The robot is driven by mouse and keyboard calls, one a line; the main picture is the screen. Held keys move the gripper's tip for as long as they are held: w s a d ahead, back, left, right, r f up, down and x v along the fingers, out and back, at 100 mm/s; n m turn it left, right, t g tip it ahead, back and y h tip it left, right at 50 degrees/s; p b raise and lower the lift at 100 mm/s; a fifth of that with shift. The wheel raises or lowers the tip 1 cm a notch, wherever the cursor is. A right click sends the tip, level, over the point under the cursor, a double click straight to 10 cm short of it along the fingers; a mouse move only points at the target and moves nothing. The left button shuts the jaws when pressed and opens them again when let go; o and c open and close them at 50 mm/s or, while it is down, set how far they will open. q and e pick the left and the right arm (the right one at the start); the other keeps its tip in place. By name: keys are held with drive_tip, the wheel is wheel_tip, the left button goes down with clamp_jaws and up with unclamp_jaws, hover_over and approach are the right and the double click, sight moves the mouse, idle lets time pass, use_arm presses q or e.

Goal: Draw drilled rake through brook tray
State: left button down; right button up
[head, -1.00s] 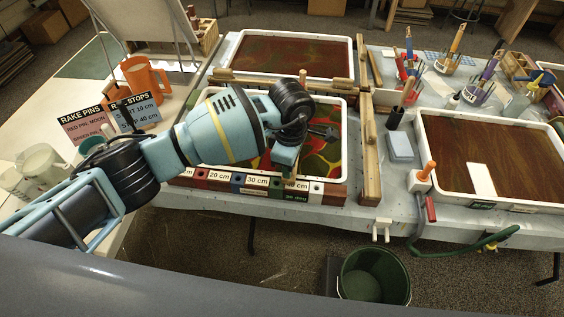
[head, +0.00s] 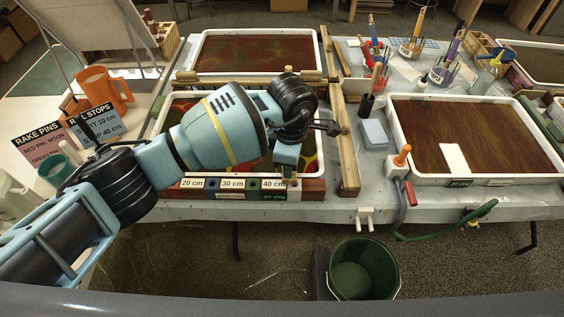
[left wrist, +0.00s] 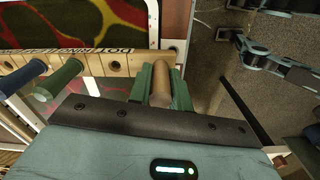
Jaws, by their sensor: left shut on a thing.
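The near left tray (head: 160,118) has a white rim and holds a red, green and yellow marbled bath; I cannot read the name brook on it. The drilled rake (left wrist: 110,64), a pale wooden bar with holes and black lettering, lies across this tray in the left wrist view. A blue and a green peg stand at its left part. My left gripper (left wrist: 161,88) is shut on the rake's brown round handle (left wrist: 162,80) at the front end. In the head view my left gripper (head: 288,160) is just past the 40 cm mark, and my arm hides most of the rake.
A marked strip (head: 212,184) runs along the tray's front. A wooden rail (head: 346,150) stands right of the tray. Another bath tray (head: 395,130) lies further right, and one (head: 198,50) behind. A green bucket (head: 362,270) stands on the floor.

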use_arm(q)
drive_tip(key=shift+d+b, duration=1.1)
drive_tip(key=shift+d, duration=1.75)
drive_tip(key=shift+a+r+p, duration=0.1)
drive_tip(key=shift+r+p, duration=1.05)
drive_tip(key=shift+r, duration=1.35)
use_arm(e)
drive_tip(key=shift+s, duration=0.1)
